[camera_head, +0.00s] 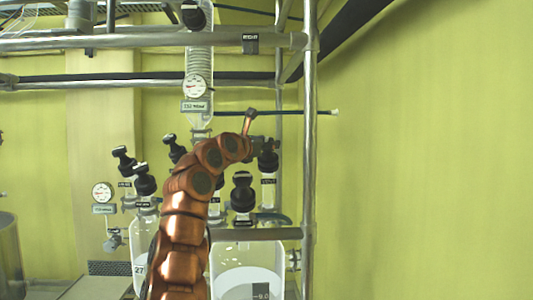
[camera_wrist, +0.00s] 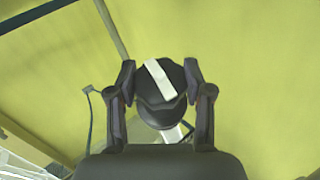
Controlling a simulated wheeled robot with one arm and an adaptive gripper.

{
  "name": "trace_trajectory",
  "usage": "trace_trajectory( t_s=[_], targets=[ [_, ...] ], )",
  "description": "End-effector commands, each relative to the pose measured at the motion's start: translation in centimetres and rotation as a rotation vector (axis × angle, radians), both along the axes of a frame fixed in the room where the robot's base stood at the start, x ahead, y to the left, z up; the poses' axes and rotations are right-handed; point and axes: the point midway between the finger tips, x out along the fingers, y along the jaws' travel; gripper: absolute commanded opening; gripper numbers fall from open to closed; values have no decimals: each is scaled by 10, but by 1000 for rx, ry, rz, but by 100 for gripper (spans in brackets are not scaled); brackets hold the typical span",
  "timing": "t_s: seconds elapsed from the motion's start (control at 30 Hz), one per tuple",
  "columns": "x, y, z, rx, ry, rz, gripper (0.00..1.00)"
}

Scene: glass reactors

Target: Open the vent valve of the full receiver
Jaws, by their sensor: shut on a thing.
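In the wrist view my gripper (camera_wrist: 160,80) is shut on a black valve knob (camera_wrist: 178,74) with a white bar across its top. One finger presses on each side of it. In the head view my copper arm arches up, and my gripper (camera_head: 257,143) is at the black-headed valve (camera_head: 268,162) at the right, above a labelled glass neck. The glass receiver (camera_head: 247,262) below has pale contents with a visible level line. Another glass receiver (camera_head: 144,262) stands at the left, partly behind my arm. Which vessel the held valve joins is not clear.
Other black-headed valves (camera_head: 242,190) (camera_head: 145,180) stand close by. A steel frame post (camera_head: 309,150) rises just right of the held valve, and a thin dark rod (camera_head: 290,113) crosses above. A gauge (camera_head: 195,86) hangs on the column. Right of the post is free room.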

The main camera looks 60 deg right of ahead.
Motion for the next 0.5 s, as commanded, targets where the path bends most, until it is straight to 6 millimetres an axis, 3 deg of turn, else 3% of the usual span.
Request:
trace_trajectory(
  t_s=[0.5],
  targets=[
    [0, 1, -2, -27, 56, 115, 16]
  ],
)
